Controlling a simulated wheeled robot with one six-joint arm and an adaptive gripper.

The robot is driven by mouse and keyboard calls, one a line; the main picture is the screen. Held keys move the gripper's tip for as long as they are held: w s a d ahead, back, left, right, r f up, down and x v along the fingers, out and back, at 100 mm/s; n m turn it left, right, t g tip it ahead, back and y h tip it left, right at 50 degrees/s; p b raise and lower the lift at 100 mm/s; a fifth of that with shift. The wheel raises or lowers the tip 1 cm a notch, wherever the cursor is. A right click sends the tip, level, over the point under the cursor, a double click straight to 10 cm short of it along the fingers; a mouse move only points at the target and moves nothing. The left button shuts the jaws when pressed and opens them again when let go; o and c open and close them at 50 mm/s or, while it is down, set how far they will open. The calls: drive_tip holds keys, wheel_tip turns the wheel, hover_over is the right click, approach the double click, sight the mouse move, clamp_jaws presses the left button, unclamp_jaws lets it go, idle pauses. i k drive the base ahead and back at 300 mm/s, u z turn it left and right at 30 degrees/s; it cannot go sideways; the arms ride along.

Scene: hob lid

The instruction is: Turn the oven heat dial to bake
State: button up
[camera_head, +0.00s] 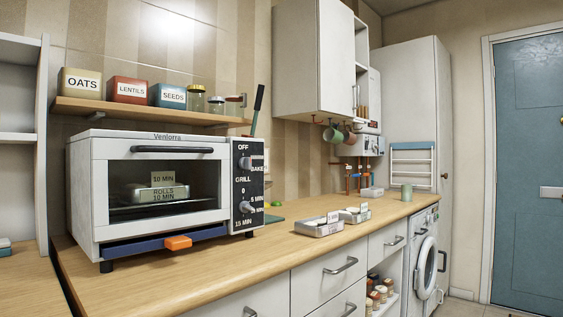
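The white toaster oven (110,222) stands on the wooden counter at the left, with its glass door (130,175) shut. Its black control panel (240,225) is on the right of its front. The upper heat dial (245,163) is beside the marks OFF, BAKE and GRILL; its exact setting is too small to tell. The lower timer dial (246,207) has marks 0, 5 MIN and 15 MIN around it. A tin with cards reading "10 MIN" and "ROLLS 10 MIN" (163,194) shows behind the glass. My gripper is not in view.
An orange grip (178,243) sticks out at the oven's lower front edge. Two labelled metal tins (318,229) (354,215) stand on the counter to the right. A shelf (140,109) with canisters and jars hangs above the oven. The counter front before the oven is clear.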

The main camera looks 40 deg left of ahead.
sight(245, 163)
drive_tip(key=u, duration=0.25)
drive_tip(key=i, duration=0.65)
drive_tip(key=u, duration=0.5)
